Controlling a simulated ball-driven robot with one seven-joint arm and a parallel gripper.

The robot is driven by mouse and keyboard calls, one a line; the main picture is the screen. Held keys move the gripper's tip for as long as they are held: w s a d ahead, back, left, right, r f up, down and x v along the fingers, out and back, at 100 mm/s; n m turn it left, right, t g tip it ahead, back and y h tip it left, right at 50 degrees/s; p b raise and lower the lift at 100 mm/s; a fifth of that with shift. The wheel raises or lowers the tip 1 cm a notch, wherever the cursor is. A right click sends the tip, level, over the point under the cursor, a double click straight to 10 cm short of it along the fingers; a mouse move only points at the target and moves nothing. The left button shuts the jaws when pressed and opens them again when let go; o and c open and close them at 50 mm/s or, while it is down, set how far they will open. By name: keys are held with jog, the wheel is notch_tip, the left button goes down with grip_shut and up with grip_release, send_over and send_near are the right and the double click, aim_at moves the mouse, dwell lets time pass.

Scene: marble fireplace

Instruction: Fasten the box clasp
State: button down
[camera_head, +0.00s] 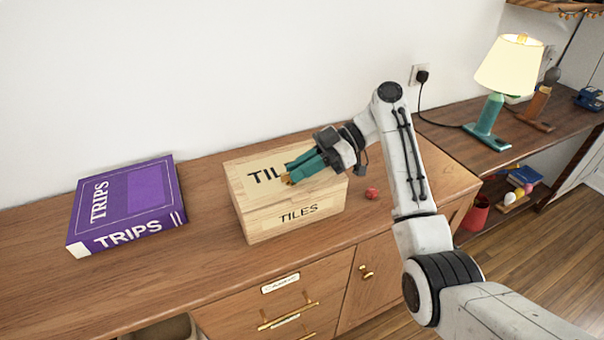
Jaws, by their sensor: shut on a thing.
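The wooden box (255,222) stands on the wooden cabinet, with its lid down and "TILES" printed on its top and front. My gripper (290,178) reaches in from the right over the lid. Its teal fingers lie low across the lid and hide part of the lettering there. The fingertips are at the lid's front edge, shut on a small gold-coloured piece that looks like the box clasp (287,181). The fingers hide most of it, and I cannot tell whether it is fastened.
A purple book (128,205) marked "TRIPS" lies left of the box. A small red ball-like thing (372,193) sits just right of it. The cabinet top (210,270) is bare in front. A lamp (510,65) stands on the side table at the right.

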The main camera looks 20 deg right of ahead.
jog(key=shift+f+n+g, duration=0.1)
jog(key=shift+n+g, duration=0.2)
dwell(0.4)
jog(key=c, duration=1.2)
grip_release()
jog(key=shift+a, duration=0.1)
jog(key=shift+w, duration=0.1)
jog(key=v, duration=1)
jog(key=shift+d+b, duration=0.35)
jog(key=shift+d, duration=0.05)
